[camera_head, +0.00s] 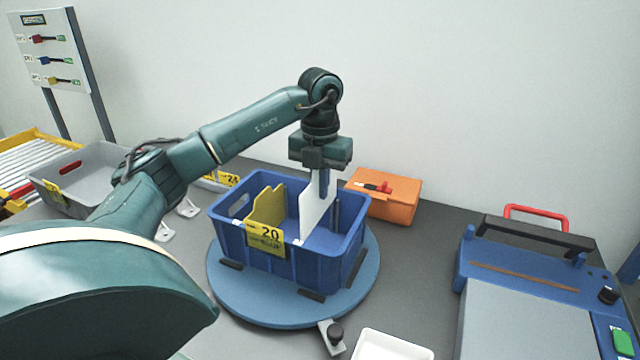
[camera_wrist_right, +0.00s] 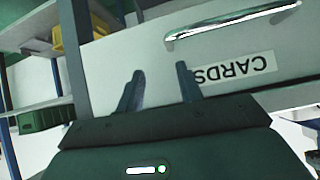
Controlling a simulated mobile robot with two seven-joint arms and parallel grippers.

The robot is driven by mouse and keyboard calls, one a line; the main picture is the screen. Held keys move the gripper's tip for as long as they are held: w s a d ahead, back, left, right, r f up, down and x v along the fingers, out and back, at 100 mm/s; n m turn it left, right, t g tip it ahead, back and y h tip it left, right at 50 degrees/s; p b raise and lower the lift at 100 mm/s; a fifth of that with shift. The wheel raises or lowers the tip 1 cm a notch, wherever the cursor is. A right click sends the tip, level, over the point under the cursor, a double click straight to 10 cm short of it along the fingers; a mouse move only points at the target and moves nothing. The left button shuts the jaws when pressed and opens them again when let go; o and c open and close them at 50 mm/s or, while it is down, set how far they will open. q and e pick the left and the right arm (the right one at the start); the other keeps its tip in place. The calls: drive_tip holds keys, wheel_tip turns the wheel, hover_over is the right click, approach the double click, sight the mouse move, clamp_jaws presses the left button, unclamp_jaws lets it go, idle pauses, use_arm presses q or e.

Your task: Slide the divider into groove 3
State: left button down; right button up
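The divider (camera_head: 314,205) is a thin white plate standing upright in the right part of a blue crate (camera_head: 312,268) in the head view. My left gripper (camera_head: 323,186) is above the crate, shut on the divider's upper edge. A yellow divider (camera_head: 266,208) stands in the crate's left part. The crate carries a yellow label (camera_head: 265,240) reading 20. The grooves are too small to tell apart, so I cannot tell which one the white divider is in. My right gripper (camera_wrist_right: 160,85) shows in the right wrist view, fingers apart, with nothing between them.
The crate sits on a round blue turntable (camera_head: 222,275) with a clamp (camera_head: 333,338) at its front. An orange box (camera_head: 400,207) stands behind right, a blue machine (camera_head: 530,275) at right. A white tray (camera_head: 392,346) lies in front. A drawer marked CARDS (camera_wrist_right: 235,70) is near my right gripper.

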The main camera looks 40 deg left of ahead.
sight(320, 218)
use_arm(q)
drive_tip(key=shift+f, duration=0.25)
use_arm(e)
drive_tip(key=shift+s+f, duration=0.1)
drive_tip(key=shift+f, duration=0.1)
use_arm(q)
drive_tip(key=shift+f+b, duration=0.3)
use_arm(e)
drive_tip(key=shift+a+r, duration=0.1)
drive_tip(key=shift+r, duration=0.15)
use_arm(q)
drive_tip(key=shift+f+b, duration=0.4)
drive_tip(key=shift+f, duration=0.25)
use_arm(e)
drive_tip(key=shift+f, duration=0.2)
use_arm(q)
drive_tip(key=shift+f+b, duration=0.3)
drive_tip(key=shift+f, duration=0.25)
use_arm(e)
drive_tip(key=shift+w+a+r, duration=0.2)
drive_tip(key=shift+w+a, duration=0.05)
drive_tip(key=shift+w, duration=0.15)
use_arm(q)
drive_tip(key=shift+f+b, duration=0.35)
drive_tip(key=shift+f, duration=0.25)
use_arm(e)
drive_tip(key=shift+a+f, duration=0.2)
